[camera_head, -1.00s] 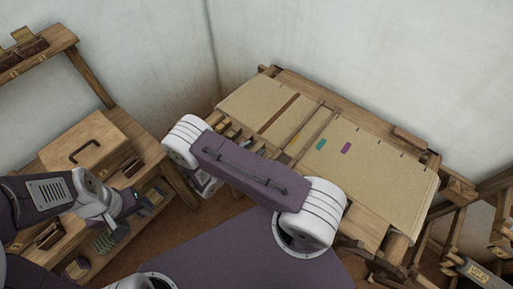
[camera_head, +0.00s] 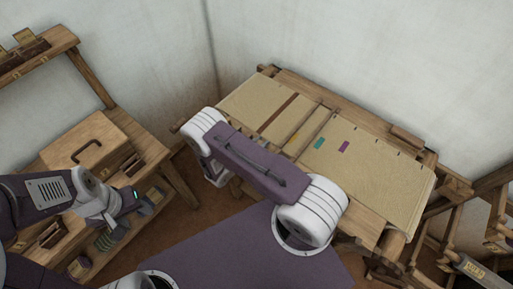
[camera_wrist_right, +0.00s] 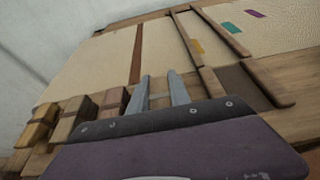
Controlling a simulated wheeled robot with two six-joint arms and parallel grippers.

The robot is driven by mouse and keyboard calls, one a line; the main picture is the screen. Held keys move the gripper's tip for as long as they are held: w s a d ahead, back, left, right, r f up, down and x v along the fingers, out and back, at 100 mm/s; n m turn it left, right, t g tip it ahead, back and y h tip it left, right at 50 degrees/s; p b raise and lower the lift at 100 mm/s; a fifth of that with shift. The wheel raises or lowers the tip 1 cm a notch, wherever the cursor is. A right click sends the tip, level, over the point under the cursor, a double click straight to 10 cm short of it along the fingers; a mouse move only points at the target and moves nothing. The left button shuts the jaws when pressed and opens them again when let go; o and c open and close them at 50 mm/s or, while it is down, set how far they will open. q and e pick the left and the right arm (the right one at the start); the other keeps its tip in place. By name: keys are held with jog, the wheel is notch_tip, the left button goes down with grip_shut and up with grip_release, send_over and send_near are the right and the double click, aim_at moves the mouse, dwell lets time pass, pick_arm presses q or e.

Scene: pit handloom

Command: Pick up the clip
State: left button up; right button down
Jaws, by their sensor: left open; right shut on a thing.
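My right gripper (camera_wrist_right: 160,88) shows in the right wrist view, its two grey fingers a little apart and pointing at the loom cloth. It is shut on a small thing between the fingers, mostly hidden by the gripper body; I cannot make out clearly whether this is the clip. Several wooden blocks with dark bands (camera_wrist_right: 72,118) stand in a row left of the fingers. In the head view my right arm hides this gripper. My left gripper (camera_head: 128,203) is open at the left, by the wooden bench; its fingertips are small and unclear.
The loom (camera_head: 405,250) carries beige cloth (camera_head: 375,170) with a teal patch (camera_head: 318,143) and a purple patch (camera_head: 344,147). A wooden rack (camera_head: 490,215) stands at right. Pale walls close off the back.

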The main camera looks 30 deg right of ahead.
aim_at(260, 141)
jog(key=shift+r, duration=0.3)
notch_tip(260, 141, up, 3)
jog(key=shift+f, duration=0.1)
jog(key=shift+s+d+r, duration=0.3)
jog(key=shift+s+r, duration=0.4)
jog(key=shift+r, duration=0.05)
jog(key=s+d+r+b, duration=0.1)
jog(key=s+d+r, duration=0.2)
jog(key=s+r, duration=0.3)
jog(key=s, duration=0.3)
jog(key=shift+s+d, duration=0.25)
jog(key=shift+d, duration=0.15)
